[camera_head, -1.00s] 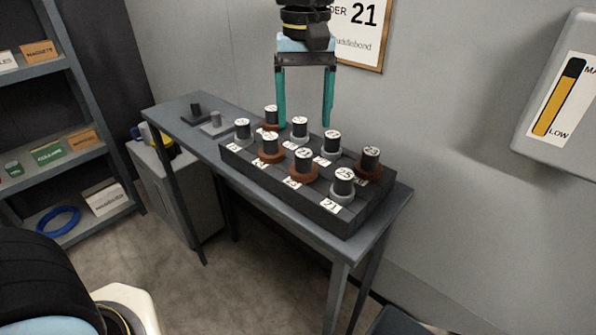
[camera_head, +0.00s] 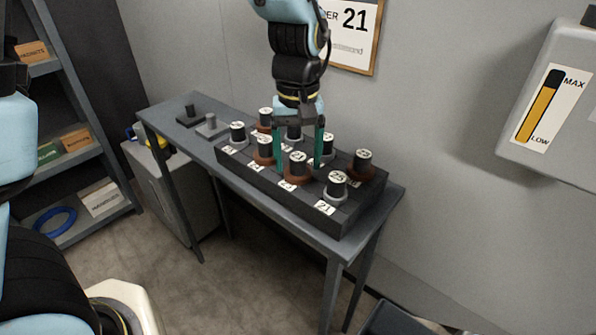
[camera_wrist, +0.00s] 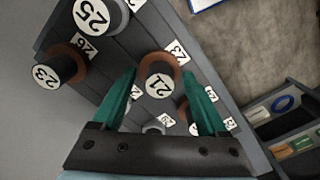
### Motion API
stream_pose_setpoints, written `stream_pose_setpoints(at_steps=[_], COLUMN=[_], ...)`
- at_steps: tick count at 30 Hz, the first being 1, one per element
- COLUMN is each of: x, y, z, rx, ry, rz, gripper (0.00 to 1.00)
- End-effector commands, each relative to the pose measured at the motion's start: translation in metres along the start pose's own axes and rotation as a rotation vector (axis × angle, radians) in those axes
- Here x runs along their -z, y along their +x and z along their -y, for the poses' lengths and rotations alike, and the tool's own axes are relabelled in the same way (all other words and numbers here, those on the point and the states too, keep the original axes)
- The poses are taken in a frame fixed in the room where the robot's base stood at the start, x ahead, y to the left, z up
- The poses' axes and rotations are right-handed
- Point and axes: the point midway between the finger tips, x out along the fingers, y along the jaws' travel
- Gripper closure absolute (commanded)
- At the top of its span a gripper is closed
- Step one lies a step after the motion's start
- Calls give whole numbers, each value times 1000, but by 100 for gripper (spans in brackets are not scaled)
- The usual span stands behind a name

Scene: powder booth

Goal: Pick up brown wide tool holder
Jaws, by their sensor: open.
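Several dark cylindrical tool holders with numbered white tops stand in a dark grey stepped rack (camera_head: 350,212); some have brown base rings, others grey. A brown-ringed holder (camera_head: 298,176) stands in the front row. My gripper (camera_head: 299,165) is open and points down over the rack, its teal fingers to either side of this holder. In the wrist view, a brown-ringed holder topped 21 (camera_wrist: 160,82) lies between the fingertips of my gripper (camera_wrist: 160,76), with no clear contact. Other brown-ringed holders stand at the rack's right end (camera_head: 361,174), front left (camera_head: 263,156) and back left (camera_head: 265,127).
The rack stands on a narrow grey table (camera_head: 185,134) against the wall. Grey-ringed holders (camera_head: 336,192) stand close to the gripper. Two small post stands (camera_head: 210,126) occupy the table's left end. Shelves (camera_head: 75,155) are at left; a wall box (camera_head: 545,110) hangs at right.

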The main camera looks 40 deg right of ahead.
Motion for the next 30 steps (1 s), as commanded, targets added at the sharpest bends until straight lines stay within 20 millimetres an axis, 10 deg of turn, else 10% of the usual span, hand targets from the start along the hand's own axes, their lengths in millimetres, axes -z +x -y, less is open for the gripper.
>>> stream_pose_setpoints(at_steps=[20, 30], x=[0, 0], y=[0, 0], z=[0, 0], rx=[0, 0], ry=[0, 0], rz=[0, 0], gripper=[98, 100])
